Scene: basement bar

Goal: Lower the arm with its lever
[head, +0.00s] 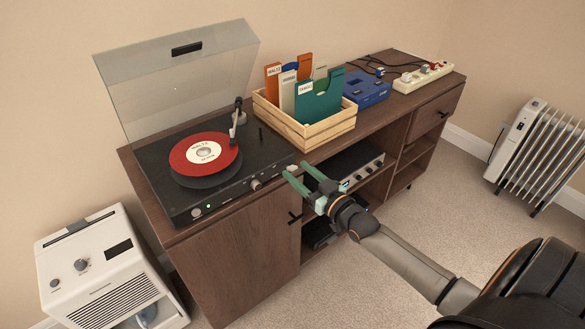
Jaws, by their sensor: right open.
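The black turntable (247,166) sits on the left part of the sideboard, its clear lid raised. A red record (185,161) with a white centre lies on it. The tonearm (234,127) reaches over the record's right edge; I cannot tell whether its tip touches. A thin dark upright piece (261,134) right of the tonearm looks like the lever. My right gripper (295,169) is open and empty, with green fingers, at the turntable's front right corner. It is apart from the lever. My left gripper is not in view.
A wooden crate (316,136) of coloured sleeves stands close right of the turntable. Beyond it are a blue device (367,91) and a power strip (423,78). An amplifier (357,170) sits on the shelf below. A white heater (105,265) and a radiator (541,150) stand on the floor.

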